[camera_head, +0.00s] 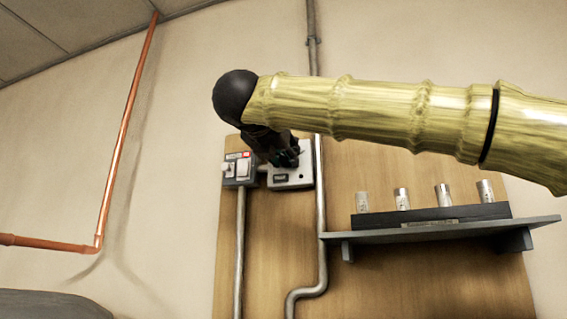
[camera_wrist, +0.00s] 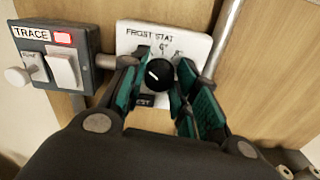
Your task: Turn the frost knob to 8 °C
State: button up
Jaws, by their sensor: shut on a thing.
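The frost knob (camera_wrist: 160,74) is a round black dial with a white pointer line, on a white plate (camera_wrist: 132,36) marked FROST STAT. In the wrist view the pointer slants toward the upper left. Scale marks show above and to the right of the knob, but their numbers are too small to read surely. My gripper (camera_wrist: 158,82) is shut on the knob, with one green-padded finger on each side. In the head view my gripper (camera_head: 286,160) is at the plate (camera_head: 293,180) and hides the knob.
A grey TRACE box (camera_wrist: 52,60) with a lit red lamp (camera_wrist: 63,38), a white rocker switch (camera_wrist: 64,70) and a side knob (camera_wrist: 17,77) sits left of the plate. Conduits (camera_head: 320,230) run down the wooden board. A shelf (camera_head: 440,229) with several metal cylinders is at the right.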

jog(key=m+b, duration=0.1)
jog(key=b, duration=0.2)
jog(key=m+b, duration=0.2)
jog(key=b, duration=0.1)
jog(key=shift+f+m, duration=0.3)
jog(key=m+b, duration=0.2)
jog(key=b, duration=0.1)
jog(key=shift+d+r, duration=0.1)
jog(key=shift+r, duration=0.05)
jog(key=shift+r+m, duration=0.15)
jog(key=shift+m, duration=0.15)
jog(key=o, duration=1)
jog(key=v, duration=1.2)
